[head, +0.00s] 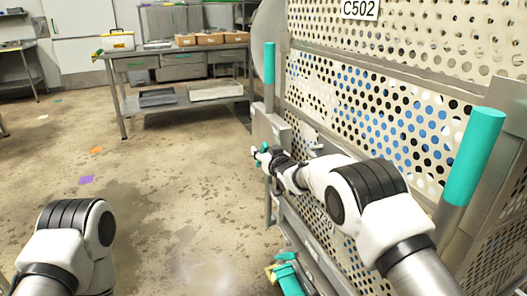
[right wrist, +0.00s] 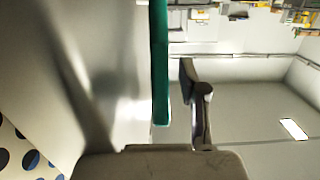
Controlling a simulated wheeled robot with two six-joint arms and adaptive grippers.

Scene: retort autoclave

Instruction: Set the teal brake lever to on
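A short teal lever (head: 264,147) shows in small pieces at the tip of my right gripper (head: 258,155), beside the steel cart frame. The gripper hides most of it. In the right wrist view a long teal bar (right wrist: 160,65) stands upright over the gripper's palm, with its lower end close to the palm. One dark finger (right wrist: 195,100) is right of the bar, with a visible gap between them. The other finger cannot be made out. My left gripper is out of view; only a left arm joint shows at lower left.
The perforated cart C502 (head: 375,95) fills the right side. It has upright teal handles at left (head: 269,62) and right (head: 474,155). Another teal part (head: 287,278) with a yellow piece sits low. A steel table (head: 180,60) with cartons stands behind. The floor at left is mostly clear.

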